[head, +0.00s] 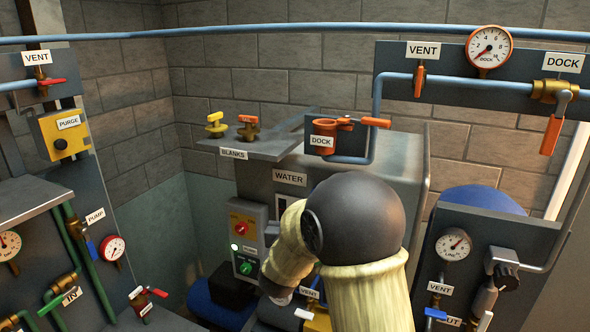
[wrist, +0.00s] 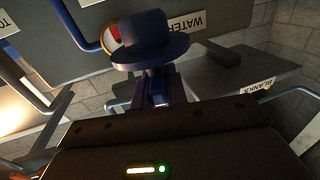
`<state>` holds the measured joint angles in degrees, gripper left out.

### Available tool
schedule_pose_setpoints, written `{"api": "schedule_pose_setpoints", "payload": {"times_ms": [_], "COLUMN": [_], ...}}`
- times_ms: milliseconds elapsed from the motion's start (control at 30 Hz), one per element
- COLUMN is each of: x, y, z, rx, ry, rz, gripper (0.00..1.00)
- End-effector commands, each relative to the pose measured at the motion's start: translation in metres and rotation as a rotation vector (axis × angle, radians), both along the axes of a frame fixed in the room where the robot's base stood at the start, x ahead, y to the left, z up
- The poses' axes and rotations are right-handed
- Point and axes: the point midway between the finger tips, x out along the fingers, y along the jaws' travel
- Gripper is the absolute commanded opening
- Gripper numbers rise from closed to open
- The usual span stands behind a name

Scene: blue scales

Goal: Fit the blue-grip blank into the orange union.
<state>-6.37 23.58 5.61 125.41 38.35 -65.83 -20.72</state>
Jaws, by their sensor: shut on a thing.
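The orange union (head: 325,127) is a short upright cup on the DOCK panel in the head view, with an orange lever (head: 376,122) at its right. My gripper (wrist: 160,92) shows in the wrist view, shut on the blue-grip blank (wrist: 152,42). The blank has a wide dark blue flange with a narrower part above it in that picture. In the head view my own arm covers the gripper and blank. A red and white round thing (wrist: 111,37) is partly hidden behind the blank in the wrist view; I cannot tell what it is.
The BLANKS shelf (head: 262,146) holds a yellow-grip blank (head: 215,125) and an orange-grip blank (head: 248,128). A blue pipe (head: 376,110) rises just right of the union. The grey WATER cabinet (head: 255,185) stands below. A gauge panel (head: 450,225) is at right.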

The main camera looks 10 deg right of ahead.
Motion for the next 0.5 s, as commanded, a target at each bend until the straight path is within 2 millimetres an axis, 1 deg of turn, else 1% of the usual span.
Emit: {"api": "schedule_pose_setpoints", "payload": {"times_ms": [33,100,300,500], "x": [-0.002,-0.004,-0.01,-0.015], "y": [0.0,0.001,0.003,0.005], "z": [-0.029,-0.058,-0.129,-0.193], "rx": [-0.005,-0.003,0.001,0.001], "ry": [0.014,0.011,0.006,0.003], "rz": [0.024,0.058,0.141,0.211], "gripper": [0.0,0.0,0.0,0.0]}}
